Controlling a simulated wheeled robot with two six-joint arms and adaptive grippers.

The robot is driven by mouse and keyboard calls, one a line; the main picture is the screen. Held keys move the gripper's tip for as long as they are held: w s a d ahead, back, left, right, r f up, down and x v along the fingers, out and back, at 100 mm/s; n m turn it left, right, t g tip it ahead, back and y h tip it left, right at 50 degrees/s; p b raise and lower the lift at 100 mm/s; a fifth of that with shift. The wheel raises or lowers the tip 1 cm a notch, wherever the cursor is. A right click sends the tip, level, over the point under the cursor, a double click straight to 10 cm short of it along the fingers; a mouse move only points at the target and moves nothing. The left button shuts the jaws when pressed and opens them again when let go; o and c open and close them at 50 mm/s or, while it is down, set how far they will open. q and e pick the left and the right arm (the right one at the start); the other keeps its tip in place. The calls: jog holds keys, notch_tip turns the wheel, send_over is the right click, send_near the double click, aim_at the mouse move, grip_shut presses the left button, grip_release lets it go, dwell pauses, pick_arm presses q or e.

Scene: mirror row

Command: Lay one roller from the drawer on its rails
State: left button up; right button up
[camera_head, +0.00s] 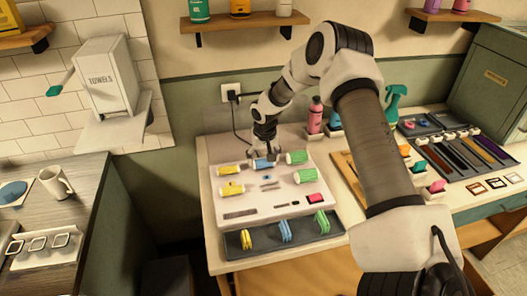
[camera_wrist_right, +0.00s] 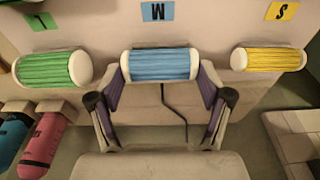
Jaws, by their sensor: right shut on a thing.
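My right gripper (camera_head: 263,158) is shut on a blue roller (camera_wrist_right: 160,64) in the middle of the back row of the white panel (camera_head: 286,208). In the right wrist view its fingers (camera_wrist_right: 160,100) stand at the roller's two ends. A green roller (camera_head: 297,157) and a yellow roller (camera_head: 229,169) lie on either side of it. A second yellow roller (camera_head: 231,188) and green roller (camera_head: 303,174) lie in the front row; between them is a gap with small grey marks (camera_head: 267,178). I cannot tell whether the blue roller touches the panel. My left gripper is not in view.
A dark tray (camera_head: 265,249) at the panel's front holds yellow, blue and green pieces. Bottles, including a pink bottle (camera_head: 315,116) and a green spray bottle (camera_head: 393,104), stand behind and right. A mug (camera_head: 55,181) stands on the left counter.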

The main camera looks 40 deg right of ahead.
jog(key=o, duration=1.1)
jog(key=shift+r, duration=0.1)
notch_tip(320, 180, up, 7)
jog(key=p, duration=0.7)
